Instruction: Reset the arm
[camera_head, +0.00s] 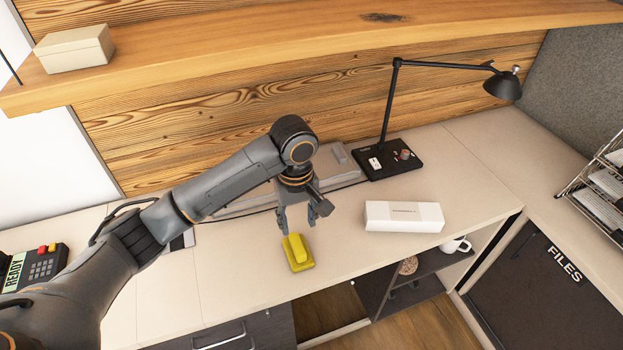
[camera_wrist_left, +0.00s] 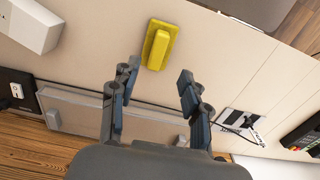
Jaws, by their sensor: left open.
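My left arm (camera_head: 215,185) reaches in from the left over the desk. My left gripper (camera_head: 298,217) is open and empty above the desk, pointing down. Its two fingers also show spread apart in the left wrist view (camera_wrist_left: 156,85). A yellow stapler-like object (camera_head: 297,252) lies on the desk just in front of the gripper. It is apart from the fingers, just beyond their tips in the left wrist view (camera_wrist_left: 158,45). My right gripper is not in view.
A white box (camera_head: 404,217) lies on the desk to the right. A black desk lamp (camera_head: 390,110) stands behind it on a dark base. A keypad device (camera_head: 40,266) is at the left. A wooden shelf (camera_head: 250,45) overhangs the back. Desk surface (camera_head: 250,265) around the yellow object is clear.

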